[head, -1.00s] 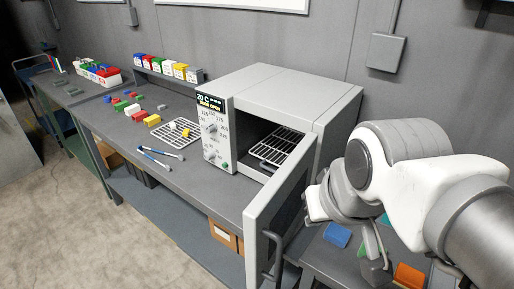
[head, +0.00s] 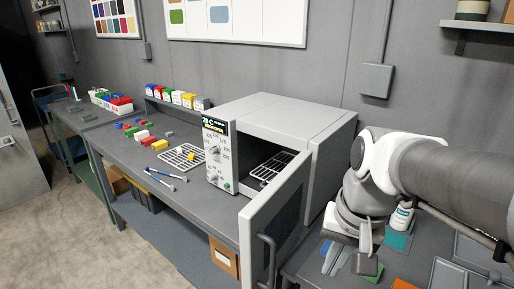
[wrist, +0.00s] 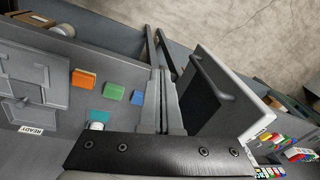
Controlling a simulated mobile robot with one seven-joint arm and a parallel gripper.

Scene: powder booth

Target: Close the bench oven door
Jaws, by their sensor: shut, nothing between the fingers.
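The bench oven (head: 290,112) stands on the bench in the head view, with its display lit. Its door (head: 272,215) is wide open, hinged at the oven's right side and swung out over the bench front. A dark bar handle (head: 266,258) is on the door's outer face near its free edge. In the wrist view the door (wrist: 235,95) is right of my gripper (wrist: 164,75). My gripper is shut and empty, with a gap to the door panel. In the head view my wrist is right of the door; the fingers are hard to make out.
A wire rack (head: 268,168) is inside the oven. Tongs and another rack (head: 183,156) lie left of the oven. Floor is clear in front.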

